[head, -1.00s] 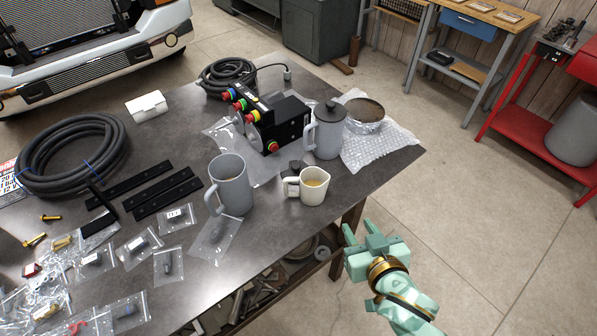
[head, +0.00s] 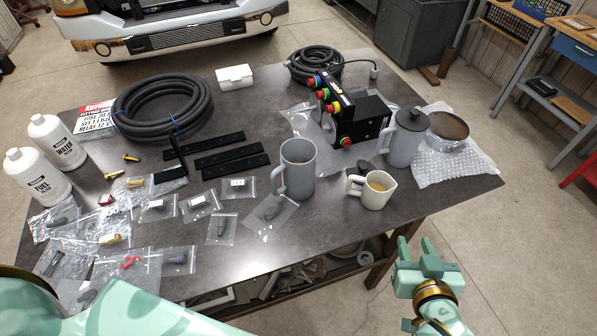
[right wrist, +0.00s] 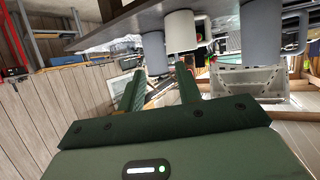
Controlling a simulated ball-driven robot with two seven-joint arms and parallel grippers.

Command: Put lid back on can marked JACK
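No marking JACK is readable in these frames. An open grey handled can (head: 299,172) stands upright near the table's middle. A second grey handled can (head: 404,145) stands further right with a dark knobbed lid (head: 411,119) on it. A small dark piece (head: 364,168), not clearly identifiable, lies behind the cream jug (head: 376,191). My right gripper (head: 418,250) is open and empty, off the table's front right edge; its separated fingers (right wrist: 158,85) also show in the right wrist view. My left arm crosses the lower left; its gripper is out of view.
White bottles (head: 56,143) stand at the left. Bagged small parts cover the front left. A hose coil (head: 160,105), black strips (head: 232,158), a button box (head: 350,118) and a round tin (head: 447,128) on bubble wrap (head: 455,165) occupy the rest.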

